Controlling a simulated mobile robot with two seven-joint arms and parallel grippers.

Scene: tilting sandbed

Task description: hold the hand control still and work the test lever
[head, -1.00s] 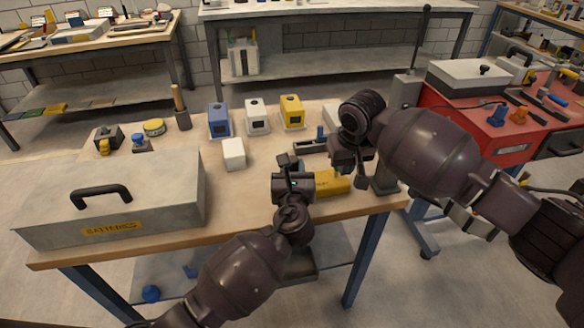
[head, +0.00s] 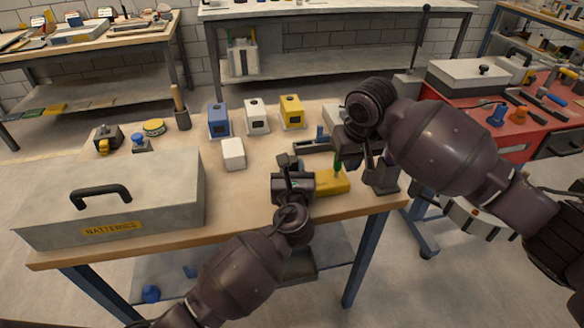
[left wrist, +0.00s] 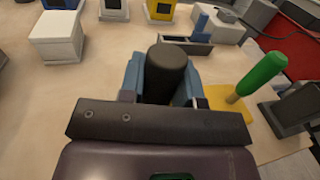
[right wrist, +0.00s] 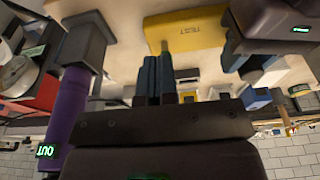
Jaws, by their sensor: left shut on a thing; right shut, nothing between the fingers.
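The hand control, a black rounded grip (left wrist: 166,72), stands between the blue fingers of my left gripper (head: 289,168), which is shut on it near the table's front edge. The test lever, a green handle (left wrist: 263,76), rises from the yellow TEST box (left wrist: 232,112) and leans right in the left wrist view. The green handle (head: 337,167) also shows in the head view. My right gripper (right wrist: 163,62) is shut and empty beside the lever. Its fingertips overlap the lever's thin shaft in the right wrist view; I cannot tell whether they touch. The handle is hidden there.
A grey BATTERIES case (head: 112,205) fills the table's left front. Blue (head: 219,121), white and yellow boxes stand at the back. A purple post (right wrist: 66,120) in a dark holder (right wrist: 84,38) is close beside my right gripper.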

